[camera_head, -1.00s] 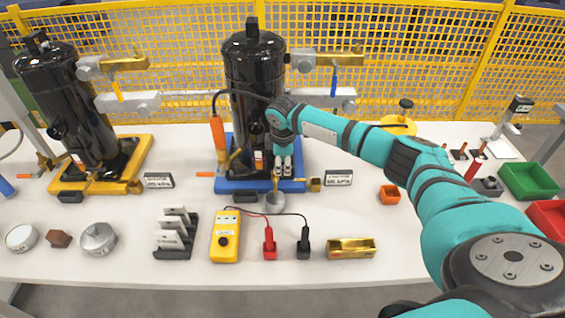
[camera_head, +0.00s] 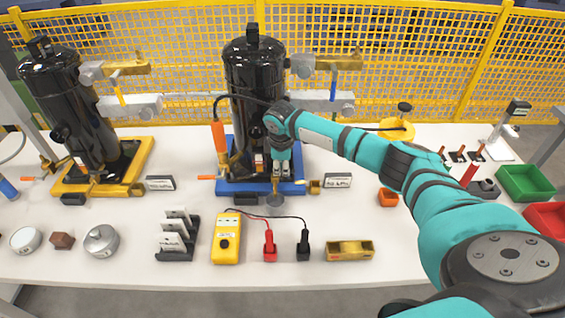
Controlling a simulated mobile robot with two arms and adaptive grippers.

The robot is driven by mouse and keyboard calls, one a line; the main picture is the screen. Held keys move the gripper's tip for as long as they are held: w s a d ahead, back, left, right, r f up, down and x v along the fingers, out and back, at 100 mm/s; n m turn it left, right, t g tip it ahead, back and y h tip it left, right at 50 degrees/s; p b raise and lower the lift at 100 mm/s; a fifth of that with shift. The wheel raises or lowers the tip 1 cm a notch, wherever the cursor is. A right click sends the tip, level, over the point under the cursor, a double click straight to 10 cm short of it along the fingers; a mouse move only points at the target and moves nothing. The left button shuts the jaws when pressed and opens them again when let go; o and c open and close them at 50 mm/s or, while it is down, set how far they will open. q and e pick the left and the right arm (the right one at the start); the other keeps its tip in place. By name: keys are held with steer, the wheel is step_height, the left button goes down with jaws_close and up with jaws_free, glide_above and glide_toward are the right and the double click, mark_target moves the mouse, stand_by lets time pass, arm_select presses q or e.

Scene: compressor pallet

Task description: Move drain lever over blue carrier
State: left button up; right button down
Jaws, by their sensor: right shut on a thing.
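The blue carrier (camera_head: 230,187) lies flat on the table and bears a tall black cylinder (camera_head: 252,82). My right gripper (camera_head: 278,174) points down over the front of the blue carrier, right of the cylinder's base. Its fingers are shut on a small brass part at the carrier's front, which appears to be the drain lever (camera_head: 276,185). The fingers hide most of this part. A small round grey dish (camera_head: 276,201) sits just below it. My left gripper is not in view.
A yellow carrier (camera_head: 130,173) with another black cylinder stands at the left. A yellow meter (camera_head: 227,238) with leads, a card rack (camera_head: 180,240) and a brass tray (camera_head: 350,250) line the front. Green (camera_head: 525,182) and red bins are at the far right.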

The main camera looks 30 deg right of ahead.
steer(key=shift+s+a+m+g+h+p, duration=0.1)
steer(key=shift+a+m+g+p, duration=0.1)
steer(key=shift+m+p, duration=0.85)
steer(key=shift+s+a+m+g+h+p, duration=0.15)
steer(key=shift+a+m+p, duration=0.1)
steer(key=shift+m+p, duration=0.85)
steer(key=shift+s+a+m+g+h+p, duration=0.1)
steer(key=shift+a+m+g+p, duration=0.1)
steer(key=shift+m+p, duration=0.85)
steer(key=c, duration=1.4)
jaws_free()
steer(key=shift+o, duration=0.2)
step_height(320, 180, up, 12)
steer(key=a, duration=0.2)
steer(key=shift+s, duration=0.3)
steer(key=shift+a+f, duration=0.1)
